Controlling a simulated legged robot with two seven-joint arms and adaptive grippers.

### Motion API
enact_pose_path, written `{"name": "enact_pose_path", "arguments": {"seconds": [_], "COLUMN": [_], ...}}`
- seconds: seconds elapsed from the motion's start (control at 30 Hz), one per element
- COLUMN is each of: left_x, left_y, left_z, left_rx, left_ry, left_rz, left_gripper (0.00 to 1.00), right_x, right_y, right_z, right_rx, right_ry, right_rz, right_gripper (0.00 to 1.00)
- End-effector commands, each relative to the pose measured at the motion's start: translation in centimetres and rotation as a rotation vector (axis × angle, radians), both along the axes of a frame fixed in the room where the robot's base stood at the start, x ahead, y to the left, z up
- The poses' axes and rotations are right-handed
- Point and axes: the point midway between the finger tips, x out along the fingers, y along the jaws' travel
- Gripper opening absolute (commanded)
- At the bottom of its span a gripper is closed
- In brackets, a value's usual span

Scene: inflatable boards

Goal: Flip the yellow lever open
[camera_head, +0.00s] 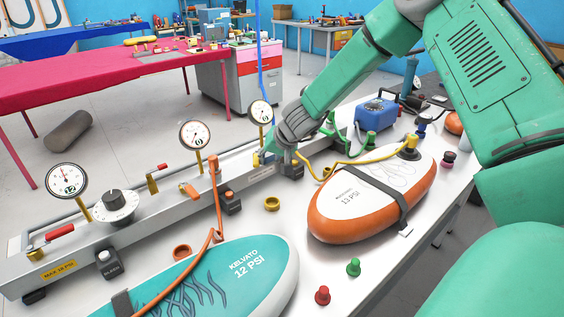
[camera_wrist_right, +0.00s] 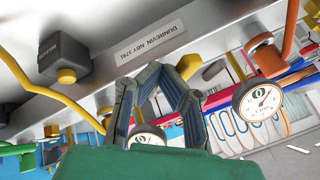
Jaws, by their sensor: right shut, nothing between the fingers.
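My right gripper (camera_head: 268,158) reaches down to the metal rail at the far edge of the white table, just below the third gauge. In the right wrist view its two fingers (camera_wrist_right: 163,78) are shut with nothing held between them. A yellow piece (camera_wrist_right: 189,65), which looks like the yellow lever, shows right behind the fingertips on the rail. I cannot tell whether the fingers touch it. The fingers hide part of it, so its angle is unclear. In the head view the gripper covers this spot. My left gripper is not in view.
The rail also carries an orange lever (camera_head: 190,190), red levers (camera_head: 60,232), a black dial (camera_head: 115,205) and gauges (camera_head: 195,134). A teal board (camera_head: 245,275) and an orange-edged board (camera_head: 335,205) lie on the table, with hoses. A blue pump (camera_head: 376,113) stands behind.

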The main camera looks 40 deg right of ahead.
Motion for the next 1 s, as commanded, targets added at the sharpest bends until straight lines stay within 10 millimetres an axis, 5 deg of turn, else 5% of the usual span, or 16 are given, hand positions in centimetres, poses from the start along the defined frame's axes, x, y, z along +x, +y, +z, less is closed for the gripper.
{"name": "enact_pose_path", "arguments": {"seconds": [0.27,0.7,1.0], "left_x": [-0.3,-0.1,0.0], "left_y": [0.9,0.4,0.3], "left_z": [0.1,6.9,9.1], "left_rx": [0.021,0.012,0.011], "left_ry": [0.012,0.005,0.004], "left_rz": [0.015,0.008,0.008], "left_gripper": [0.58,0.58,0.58], "right_x": [1.3,3.4,4.4], "right_y": [1.7,2.9,3.4], "right_z": [-0.1,0.3,-0.1], "right_rx": [-0.004,0.005,0.007], "right_ry": [0.005,0.008,0.009], "right_rz": [-0.255,-0.642,-0.724], "right_gripper": [0.00,0.00,0.00]}}
